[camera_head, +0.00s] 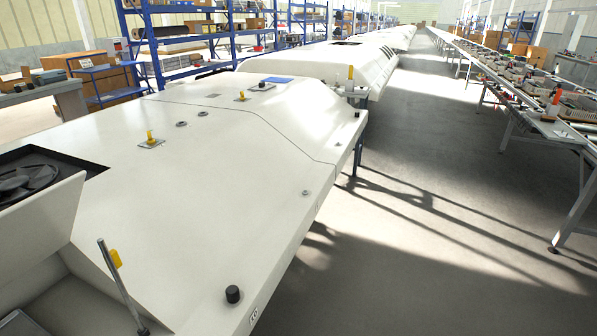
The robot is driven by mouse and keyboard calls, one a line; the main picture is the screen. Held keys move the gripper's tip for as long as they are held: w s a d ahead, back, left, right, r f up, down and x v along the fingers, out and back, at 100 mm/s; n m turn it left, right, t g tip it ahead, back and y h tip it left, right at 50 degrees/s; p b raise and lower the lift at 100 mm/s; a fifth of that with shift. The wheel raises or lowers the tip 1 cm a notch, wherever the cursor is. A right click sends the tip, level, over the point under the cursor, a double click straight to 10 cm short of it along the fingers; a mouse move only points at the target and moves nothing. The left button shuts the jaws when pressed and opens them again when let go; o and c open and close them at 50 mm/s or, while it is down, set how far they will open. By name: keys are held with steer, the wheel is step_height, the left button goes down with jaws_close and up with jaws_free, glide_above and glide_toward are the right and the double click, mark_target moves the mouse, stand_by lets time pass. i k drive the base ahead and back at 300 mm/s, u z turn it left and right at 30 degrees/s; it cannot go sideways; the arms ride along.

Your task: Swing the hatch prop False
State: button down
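The hatch prop (124,290) is a thin grey metal rod with a yellow tab (116,258) near its top end. It stands tilted at the lower left of the head view, its top leaning left and its foot near the bottom edge of the picture. A white raised panel (40,232), which looks like the hatch, is left of the rod and cut off by the picture's edge. The rod's top appears apart from this panel, but I cannot tell for sure. My gripper is not in view.
The long white duct housing (215,190) fills the left and middle. A dark recess with a fan (28,180) lies behind the panel. A black knob (233,294) stands right of the rod. The grey floor aisle (430,190) is clear; a loaded conveyor bench (540,125) stands right.

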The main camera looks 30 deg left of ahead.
mark_target(112, 259)
steer(key=i, duration=1.5)
steer(key=u, duration=3.3)
steer(key=k, duration=0.65)
steer(key=z, duration=0.25)
steer(key=i, duration=1.2)
steer(key=u, duration=0.25)
